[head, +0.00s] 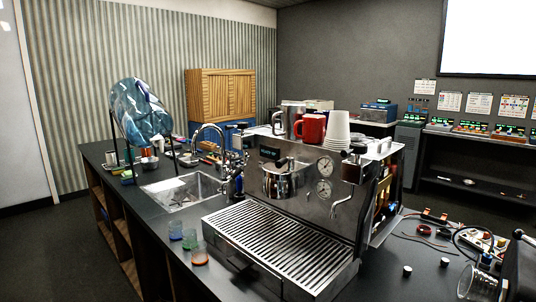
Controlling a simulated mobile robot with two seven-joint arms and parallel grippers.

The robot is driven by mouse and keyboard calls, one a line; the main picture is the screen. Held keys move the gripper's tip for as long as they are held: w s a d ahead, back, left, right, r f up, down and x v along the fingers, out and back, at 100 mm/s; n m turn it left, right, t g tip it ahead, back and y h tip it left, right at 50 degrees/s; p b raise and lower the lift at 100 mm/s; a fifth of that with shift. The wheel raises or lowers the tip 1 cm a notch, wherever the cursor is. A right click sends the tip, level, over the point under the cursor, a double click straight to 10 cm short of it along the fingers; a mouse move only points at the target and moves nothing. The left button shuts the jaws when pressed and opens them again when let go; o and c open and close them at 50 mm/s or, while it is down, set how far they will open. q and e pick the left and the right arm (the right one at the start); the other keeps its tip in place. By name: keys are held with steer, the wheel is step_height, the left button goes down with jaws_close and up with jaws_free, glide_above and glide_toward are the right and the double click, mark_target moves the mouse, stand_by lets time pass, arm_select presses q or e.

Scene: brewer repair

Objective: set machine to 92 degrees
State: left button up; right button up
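The espresso machine (300,190) stands on the dark counter in the middle of the head view. It is silver, with a slatted drip tray (280,245) in front. A small dark display (270,153) with pale bluish text sits at the upper left of its front; the text is too small to read surely. Two round white gauges, an upper one (325,166) and a lower one (324,188), are on the front panel. A shiny metal portafilter or cup (280,182) is below the display. Neither of my grippers shows in the head view.
A red mug (311,128), a metal pitcher (288,118) and stacked white cups (337,128) stand on the machine. A sink (180,190) is left of it. Small glasses (199,254) stand by the drip tray. Wires and parts (435,230) lie on the right counter.

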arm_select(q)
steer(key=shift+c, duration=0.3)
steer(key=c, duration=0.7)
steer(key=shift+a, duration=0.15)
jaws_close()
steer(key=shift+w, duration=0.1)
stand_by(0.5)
